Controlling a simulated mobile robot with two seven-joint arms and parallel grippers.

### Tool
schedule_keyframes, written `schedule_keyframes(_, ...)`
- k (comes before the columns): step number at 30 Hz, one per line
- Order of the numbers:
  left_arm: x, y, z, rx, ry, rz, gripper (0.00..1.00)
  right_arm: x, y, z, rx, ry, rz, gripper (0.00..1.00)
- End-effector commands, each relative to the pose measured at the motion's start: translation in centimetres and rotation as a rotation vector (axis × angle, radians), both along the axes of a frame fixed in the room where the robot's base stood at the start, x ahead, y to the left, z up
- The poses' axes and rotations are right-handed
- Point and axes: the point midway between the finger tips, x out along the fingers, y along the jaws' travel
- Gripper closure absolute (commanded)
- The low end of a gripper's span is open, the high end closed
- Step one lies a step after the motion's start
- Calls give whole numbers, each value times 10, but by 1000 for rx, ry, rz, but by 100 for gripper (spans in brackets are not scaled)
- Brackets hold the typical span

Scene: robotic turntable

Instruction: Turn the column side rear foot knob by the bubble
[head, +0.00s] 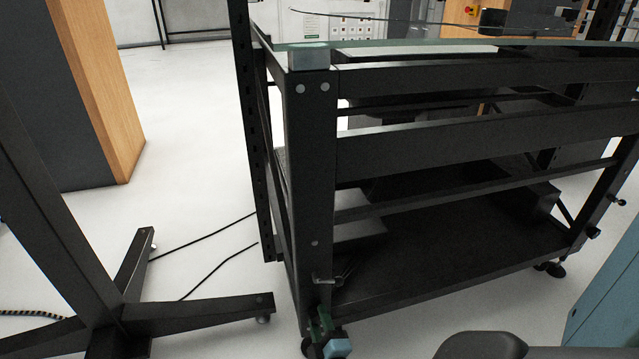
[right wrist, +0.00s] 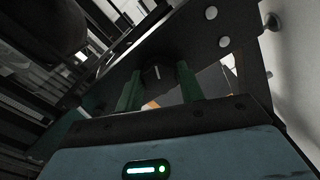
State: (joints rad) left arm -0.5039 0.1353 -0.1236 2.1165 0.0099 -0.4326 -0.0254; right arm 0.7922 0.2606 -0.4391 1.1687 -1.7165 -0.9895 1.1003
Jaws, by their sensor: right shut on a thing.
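The black frame (head: 312,180) of the turntable stands in the head view, with a corner post at its near left. A pale block (head: 309,60) with a greenish top sits on that post; I cannot make out a bubble in it. My right gripper (head: 320,321), with green fingers, is low at the foot of this post. In the right wrist view, its two fingers (right wrist: 158,80) stand on either side of a dark knob (right wrist: 157,72) with a pale mark, shut on it. The foot under the post is mostly hidden by the gripper. My left gripper is not in view.
A stand with black legs (head: 190,314) is on the floor left of the post. Thin cables (head: 205,237) run between it and the frame. A wood-sided cabinet (head: 105,90) is at the back left. The frame's lower shelf (head: 450,235) is right of the post.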

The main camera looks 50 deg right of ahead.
Motion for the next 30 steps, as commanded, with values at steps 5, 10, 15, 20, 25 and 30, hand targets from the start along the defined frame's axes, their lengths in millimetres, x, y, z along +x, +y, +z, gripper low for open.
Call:
schedule_keyframes(5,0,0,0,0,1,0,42,-1,1,-1,-142,89,1,85)
schedule_keyframes(10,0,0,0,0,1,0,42,-1,1,-1,-281,173,1,85)
schedule_keyframes(15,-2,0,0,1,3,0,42,-1,1,0,-420,258,1,85)
schedule_keyframes(20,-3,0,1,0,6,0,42,-1,1,0,-549,337,1,85)
schedule_keyframes(25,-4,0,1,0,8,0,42,-1,1,0,-687,422,0,85)
schedule_keyframes(30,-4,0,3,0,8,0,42,-1,1,0,-824,506,0,85)
